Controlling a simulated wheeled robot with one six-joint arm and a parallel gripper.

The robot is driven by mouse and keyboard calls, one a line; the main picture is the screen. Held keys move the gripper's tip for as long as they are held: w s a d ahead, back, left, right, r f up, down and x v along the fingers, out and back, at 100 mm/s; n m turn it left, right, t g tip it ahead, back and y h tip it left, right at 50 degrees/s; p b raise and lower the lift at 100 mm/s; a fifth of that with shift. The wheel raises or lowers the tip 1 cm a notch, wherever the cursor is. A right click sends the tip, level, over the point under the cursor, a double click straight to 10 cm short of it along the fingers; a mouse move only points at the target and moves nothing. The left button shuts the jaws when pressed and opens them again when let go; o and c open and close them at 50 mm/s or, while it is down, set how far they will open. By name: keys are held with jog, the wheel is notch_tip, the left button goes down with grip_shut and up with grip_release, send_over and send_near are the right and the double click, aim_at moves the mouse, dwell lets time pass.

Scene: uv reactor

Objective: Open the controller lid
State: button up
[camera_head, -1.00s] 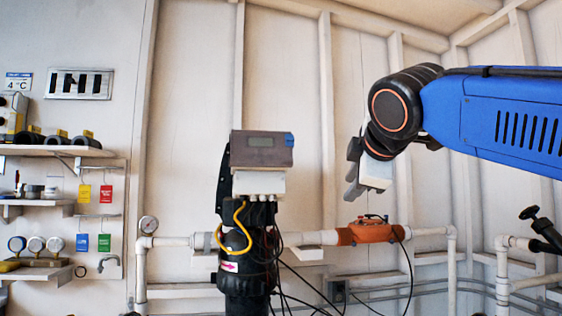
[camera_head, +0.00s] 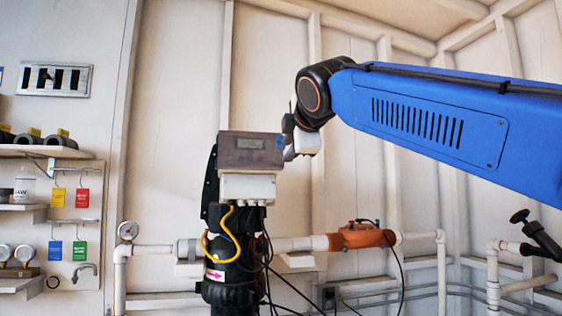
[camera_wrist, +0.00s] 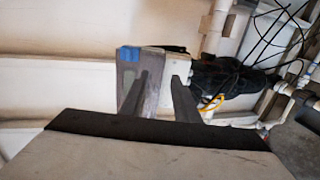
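The controller is a box with a grey-brown lid (camera_head: 252,150) and a white lower body (camera_head: 248,187), on top of a black cylinder. The lid has a small display and a blue patch at its upper right, and looks shut. In the wrist view the lid (camera_wrist: 128,72) shows end-on beside the white body (camera_wrist: 178,66). My gripper (camera_head: 289,138) is at the lid's right side, close to the blue patch. In the wrist view my gripper (camera_wrist: 163,90) has its two dark fingers apart, with the controller's side between and beyond them. Whether a finger touches the lid is unclear.
An orange device (camera_head: 358,237) sits on the white pipe right of the controller. Yellow and black cables hang below the controller. A pressure gauge (camera_head: 128,231) stands at left, near shelves and coloured tags. The wall behind the arm is clear.

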aim_at(279, 162)
jog(key=x, duration=0.9)
jog(key=shift+w, duration=0.15)
jog(key=shift+c, duration=0.7)
grip_shut()
